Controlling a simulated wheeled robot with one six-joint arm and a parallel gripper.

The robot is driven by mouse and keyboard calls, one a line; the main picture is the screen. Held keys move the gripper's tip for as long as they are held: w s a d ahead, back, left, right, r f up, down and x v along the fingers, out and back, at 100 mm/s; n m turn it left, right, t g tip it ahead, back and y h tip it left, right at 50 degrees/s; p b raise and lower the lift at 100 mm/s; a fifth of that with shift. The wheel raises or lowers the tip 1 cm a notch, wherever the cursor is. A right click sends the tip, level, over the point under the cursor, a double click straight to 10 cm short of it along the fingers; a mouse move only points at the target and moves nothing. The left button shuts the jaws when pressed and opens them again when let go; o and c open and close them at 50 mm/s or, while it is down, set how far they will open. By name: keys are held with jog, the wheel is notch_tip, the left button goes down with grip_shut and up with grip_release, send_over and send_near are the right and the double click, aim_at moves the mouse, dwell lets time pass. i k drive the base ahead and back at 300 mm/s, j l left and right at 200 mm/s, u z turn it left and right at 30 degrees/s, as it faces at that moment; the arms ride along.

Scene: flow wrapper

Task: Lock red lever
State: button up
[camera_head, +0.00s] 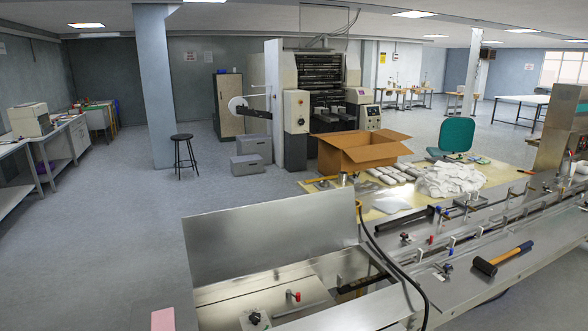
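A small red-handled lever (293,296) stands inside the open metal bay of the flow wrapper (250,300), low in the middle of the picture. A black knob (255,317) sits to its left. A large metal lid (275,243) stands raised behind the bay. Smaller red knobs (431,239) show along the machine's conveyor to the right. I cannot tell from this view whether the lever is locked. My gripper is not in view.
A hammer (503,259) lies on the machine at right. A black cable (395,262) hangs across the bay's right side. Behind are a table with a cardboard box (362,151) and white packs (455,180). The floor at left is clear around a stool (185,153).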

aim_at(288, 294)
jog(key=i+l, duration=0.15)
jog(key=i, duration=0.25)
jog(key=i+l+u, duration=0.15)
jog(key=i, duration=0.25)
jog(key=i+l, duration=0.25)
jog(key=i, duration=0.15)
jog(key=i+j+u, duration=0.05)
